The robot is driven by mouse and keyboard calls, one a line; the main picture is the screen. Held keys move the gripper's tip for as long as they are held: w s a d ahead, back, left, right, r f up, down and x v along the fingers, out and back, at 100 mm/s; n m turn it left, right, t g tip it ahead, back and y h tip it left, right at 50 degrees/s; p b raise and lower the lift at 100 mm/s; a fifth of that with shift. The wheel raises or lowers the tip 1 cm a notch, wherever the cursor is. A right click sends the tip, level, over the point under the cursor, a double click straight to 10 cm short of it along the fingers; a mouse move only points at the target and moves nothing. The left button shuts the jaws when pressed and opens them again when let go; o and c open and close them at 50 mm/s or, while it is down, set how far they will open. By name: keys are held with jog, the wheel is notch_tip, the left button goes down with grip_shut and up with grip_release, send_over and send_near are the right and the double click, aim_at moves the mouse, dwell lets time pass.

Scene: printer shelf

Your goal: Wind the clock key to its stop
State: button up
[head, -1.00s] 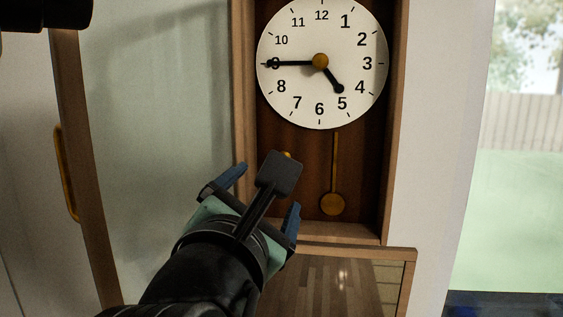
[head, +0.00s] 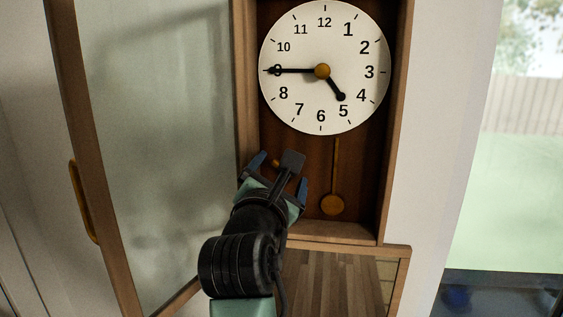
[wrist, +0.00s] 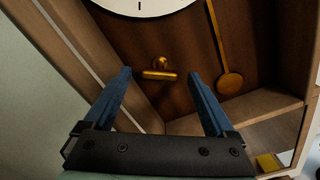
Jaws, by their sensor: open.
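The wall clock's white dial (head: 324,100) shows at the top of the head view, in a wooden case. The brass clock key (wrist: 160,74) is a small T-shaped piece on the back panel below the dial in the wrist view. In the head view only a bit of the key (head: 276,163) shows beside my gripper. My gripper (head: 281,174) is open and empty, with blue fingers. In the wrist view the key lies between and beyond the two fingertips (wrist: 159,72), and I see no contact.
The brass pendulum (head: 333,204) hangs right of my gripper. The case's wooden side walls (head: 395,150) and bottom ledge (head: 335,232) frame the space. A glass door (head: 150,150) with a wooden frame stands open at the left. A small yellow block (wrist: 269,163) shows at lower right.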

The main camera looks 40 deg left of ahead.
jog(key=shift+w+a, duration=0.2)
jog(key=c, duration=1.4)
jog(key=shift+f, duration=0.1)
